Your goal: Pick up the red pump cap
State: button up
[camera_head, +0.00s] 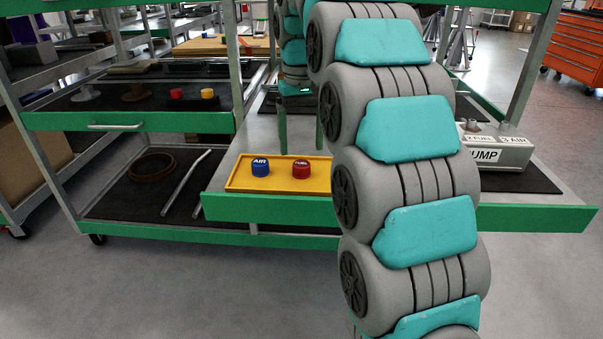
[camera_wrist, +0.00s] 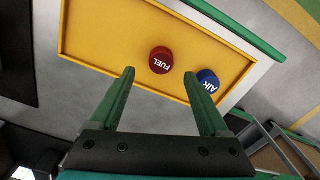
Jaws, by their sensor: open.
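A red cap marked FUEL (camera_head: 301,169) stands upright on a yellow tray (camera_head: 277,187) in the pulled-out green drawer, right of a blue cap marked AIR (camera_head: 260,167). In the wrist view the red cap (camera_wrist: 161,60) shows just beyond the fingertips, between their lines, with the blue cap (camera_wrist: 207,80) near the right fingertip. My gripper (camera_head: 301,151) points down above the tray, its two green fingers apart. It also shows in the wrist view (camera_wrist: 160,75), open and empty. Whether the fingertips are level with the cap is unclear.
A grey pump box (camera_head: 497,146) with labels stands on the right of the drawer. Smaller red (camera_head: 176,94) and yellow (camera_head: 208,94) caps sit on the left shelf. A brown ring (camera_head: 152,167) and metal bars lie on the lower shelf. My arm hides the drawer's middle.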

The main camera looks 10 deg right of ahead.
aim_at(301, 162)
jog(key=shift+a+f, duration=0.1)
jog(key=shift+f, duration=2.35)
grip_shut()
